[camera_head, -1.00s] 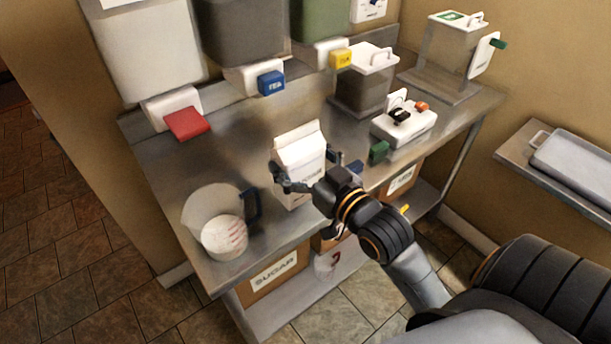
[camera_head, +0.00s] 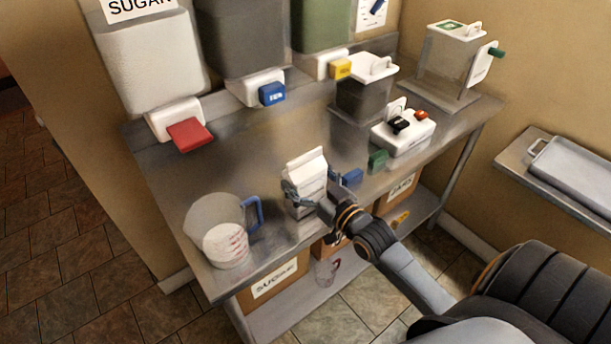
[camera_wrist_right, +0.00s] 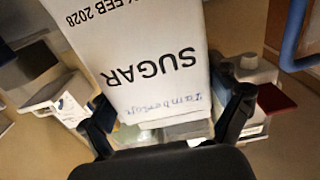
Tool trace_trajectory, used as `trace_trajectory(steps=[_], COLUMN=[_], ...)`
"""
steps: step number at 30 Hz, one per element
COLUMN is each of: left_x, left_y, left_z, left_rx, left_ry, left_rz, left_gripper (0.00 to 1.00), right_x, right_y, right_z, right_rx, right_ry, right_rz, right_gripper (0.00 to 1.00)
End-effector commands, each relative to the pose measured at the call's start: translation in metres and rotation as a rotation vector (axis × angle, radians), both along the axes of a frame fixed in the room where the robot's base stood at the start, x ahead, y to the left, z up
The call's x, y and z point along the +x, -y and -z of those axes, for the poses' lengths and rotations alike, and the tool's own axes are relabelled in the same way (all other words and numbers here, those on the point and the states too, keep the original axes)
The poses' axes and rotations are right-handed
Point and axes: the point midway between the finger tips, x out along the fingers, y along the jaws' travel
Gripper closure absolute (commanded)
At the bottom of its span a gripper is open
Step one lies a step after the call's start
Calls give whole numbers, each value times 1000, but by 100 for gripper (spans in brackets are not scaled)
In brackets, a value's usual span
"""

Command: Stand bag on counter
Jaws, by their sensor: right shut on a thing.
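A white carton-shaped bag (camera_head: 305,172) with a folded top is at the front of the metal counter (camera_head: 180,177). My right gripper (camera_head: 312,194) is shut on it, one finger on each side. The bag is about upright, and its base is at or close to the counter; I cannot tell if it touches. In the right wrist view the bag (camera_wrist_right: 150,50) shows upside down, printed "SUGAR" with handwriting below, between the fingers (camera_wrist_right: 170,118). My left gripper is not in view.
A clear measuring jug (camera_head: 222,228) with a blue handle and white contents stands left of the bag. Dispensers with red (camera_head: 190,134), blue (camera_head: 271,94) and yellow (camera_head: 340,69) levers hang behind. A white device (camera_head: 403,134) is at right, with small blue (camera_head: 350,177) and green (camera_head: 378,160) blocks nearby.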

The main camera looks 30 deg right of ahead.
Motion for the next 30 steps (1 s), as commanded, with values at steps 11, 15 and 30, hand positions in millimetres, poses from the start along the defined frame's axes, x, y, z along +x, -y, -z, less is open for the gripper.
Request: trace_trajectory(steps=[11, 15, 30], left_x=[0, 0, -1], left_y=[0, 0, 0], left_z=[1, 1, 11], left_rx=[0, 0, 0], left_ry=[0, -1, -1], left_rz=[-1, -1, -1], left_gripper=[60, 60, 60], right_x=[0, 0, -53], right_y=[0, 0, 4], right_z=[3, 3, 4], right_rx=[0, 0, 0], right_ry=[0, 0, -5], right_rz=[0, 0, 0], right_gripper=[0, 0, 0])
